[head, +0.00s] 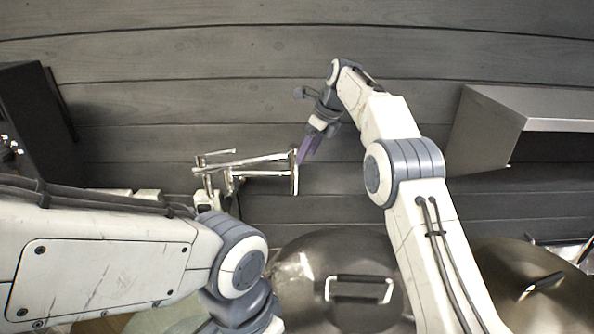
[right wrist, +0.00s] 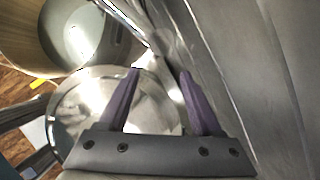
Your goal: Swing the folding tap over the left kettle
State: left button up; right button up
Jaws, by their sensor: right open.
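The folding tap (head: 250,165) is a chrome, jointed pipe at the back wall. Its arm is folded out to the right and ends in an upright spout (head: 294,175). My right gripper (head: 307,152) has purple fingers and is open just right of the spout's upper end; I cannot tell whether they touch. In the right wrist view the open fingers (right wrist: 159,76) point over shiny round metal. Another kettle lid (head: 515,275) is at far right.
A steel hood (head: 520,120) juts from the dark plank wall (head: 240,60) at right. A dark cabinet (head: 35,115) stands at left. My left arm covers the lower left, hiding the counter there. The wall above the tap is clear.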

aim_at(298, 170)
jog(key=p+x, duration=0.2)
jog(key=x, duration=0.6)
jog(key=shift+a+f, duration=0.2)
jog(key=shift+w+a+f, duration=0.1)
jog(key=shift+f, duration=0.4)
grip_shut()
jog(key=shift+r, duration=0.1)
dwell(0.6)
